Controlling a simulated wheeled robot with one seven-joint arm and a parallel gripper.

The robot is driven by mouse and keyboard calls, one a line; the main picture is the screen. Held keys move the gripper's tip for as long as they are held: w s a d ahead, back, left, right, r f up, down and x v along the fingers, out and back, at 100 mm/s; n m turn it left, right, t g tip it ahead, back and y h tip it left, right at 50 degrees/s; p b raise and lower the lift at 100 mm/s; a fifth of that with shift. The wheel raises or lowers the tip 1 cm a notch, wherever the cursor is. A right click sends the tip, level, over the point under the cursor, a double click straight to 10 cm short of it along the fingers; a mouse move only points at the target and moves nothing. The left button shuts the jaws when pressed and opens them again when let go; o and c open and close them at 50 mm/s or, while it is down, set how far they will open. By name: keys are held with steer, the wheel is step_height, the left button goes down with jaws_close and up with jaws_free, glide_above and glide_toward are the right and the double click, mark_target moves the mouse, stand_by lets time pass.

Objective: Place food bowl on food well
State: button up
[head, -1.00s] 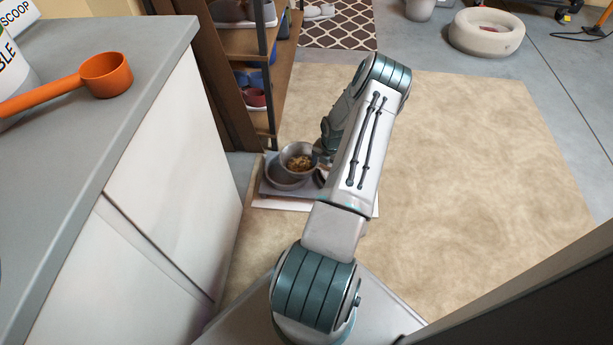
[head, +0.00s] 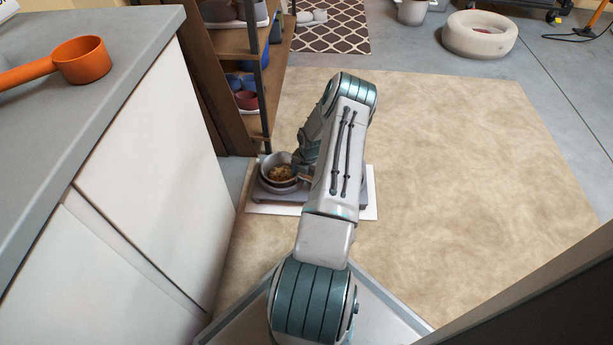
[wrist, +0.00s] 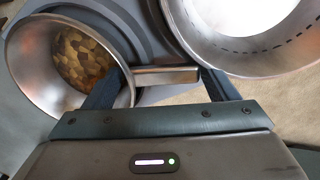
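The steel food bowl (head: 279,174) holds brown kibble and sits over the left well of the grey feeder stand (head: 350,197). It also shows at the left of the wrist view (wrist: 30,62), and looks tilted there. My gripper (wrist: 166,78) has its fingers on both sides of a short metal tab beside the bowl and appears closed on it. Whether the bowl is fully seated in the food well cannot be told. A second steel bowl (wrist: 245,52) is at the upper right of the wrist view. In the head view my arm hides it.
The stand is on a white mat (head: 368,205) on the tan rug (head: 450,180). A wooden shelf (head: 228,90) stands close behind, and a white cabinet (head: 150,170) is to the left. An orange scoop (head: 82,60) lies on its counter. The rug's right side is clear.

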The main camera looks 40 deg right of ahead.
step_height(320, 180, up, 12)
steer(key=p, duration=0.5)
steer(key=shift+s, duration=0.45)
steer(key=shift+d, duration=0.1)
steer(key=w+a+r+m+h+p, duration=0.1)
steer(key=a+r+m+p, duration=0.4)
steer(key=r, duration=1)
steer(key=w+a+r+m+p, duration=0.1)
steer(key=a+r+p, duration=0.7)
steer(key=r, duration=0.8)
steer(key=w+a+r+m+h+p, duration=0.1)
steer(key=a+r+m+p, duration=0.4)
steer(key=r, duration=1)
steer(key=s+a+r+m+p, duration=0.3)
steer(key=s+a+r+p, duration=0.3)
steer(key=r, duration=0.4)
steer(key=s+a+r+m+t+y+p, duration=0.1)
steer(key=s+a+r+m+p, duration=0.2)
steer(key=s+a+r+p, duration=0.3)
steer(key=s+a+r+m+t+p, duration=0.1)
steer(key=s+a+r+m+p, duration=0.3)
steer(key=a+r, duration=0.5)
step_height(320, 180, up, 6)
steer(key=s+p, duration=0.2)
steer(key=p, duration=0.1)
steer(key=shift+a+y, duration=0.3)
